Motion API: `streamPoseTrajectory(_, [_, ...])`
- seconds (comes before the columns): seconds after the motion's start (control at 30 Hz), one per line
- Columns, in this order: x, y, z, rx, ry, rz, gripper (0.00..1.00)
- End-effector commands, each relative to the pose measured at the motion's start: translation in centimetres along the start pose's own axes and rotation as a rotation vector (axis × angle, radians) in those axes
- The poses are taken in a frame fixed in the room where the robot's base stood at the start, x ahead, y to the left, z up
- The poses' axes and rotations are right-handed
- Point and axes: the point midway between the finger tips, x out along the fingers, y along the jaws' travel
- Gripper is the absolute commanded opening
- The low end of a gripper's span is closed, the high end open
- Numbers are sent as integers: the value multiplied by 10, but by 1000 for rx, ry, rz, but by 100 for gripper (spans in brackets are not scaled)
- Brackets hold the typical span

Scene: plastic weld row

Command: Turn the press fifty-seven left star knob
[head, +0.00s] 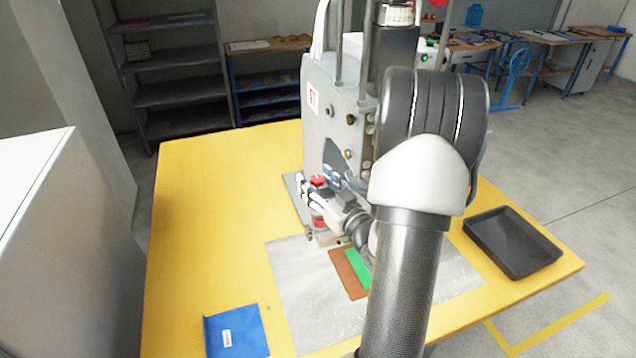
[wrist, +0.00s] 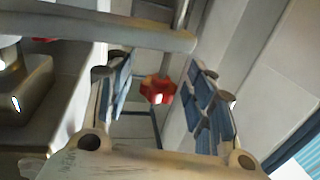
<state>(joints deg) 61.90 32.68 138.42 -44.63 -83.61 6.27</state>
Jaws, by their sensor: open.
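The press (head: 340,110) with a "57" label stands on the yellow table. A red star knob (head: 318,181) shows on its lower left side. In the wrist view the red star knob (wrist: 158,89) appears between my two fingers, with clear gaps on both sides. My gripper (head: 320,184) is open at the knob in the head view, and its blue-padded fingers also show in the wrist view (wrist: 162,98). I cannot tell how deep the knob sits between the fingers. My arm hides the press's right side.
Below the gripper is another red part (head: 318,222). A grey mat (head: 300,290) holds brown (head: 348,275) and green pieces. A blue folder (head: 236,332) lies front left and a black tray (head: 512,243) at right. The table's left side is clear. A bar (wrist: 100,28) crosses the wrist view above the knob.

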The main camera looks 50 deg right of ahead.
Motion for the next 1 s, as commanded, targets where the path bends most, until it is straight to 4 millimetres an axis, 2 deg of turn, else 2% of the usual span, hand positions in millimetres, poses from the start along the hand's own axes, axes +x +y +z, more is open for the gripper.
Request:
streamPoseTrajectory(0.17, [0, 0, -2, -1, 1, 0, 50])
streamPoseTrajectory(0.27, [0, 0, -10, -3, 4, -1, 50])
streamPoseTrajectory(0.7, [0, 0, -83, -4, 4, 0, 50])
streamPoseTrajectory(0.83, [0, 0, -95, -2, 1, 0, 50])
streamPoseTrajectory(1.0, [0, 0, -100, 1, 0, 0, 50])
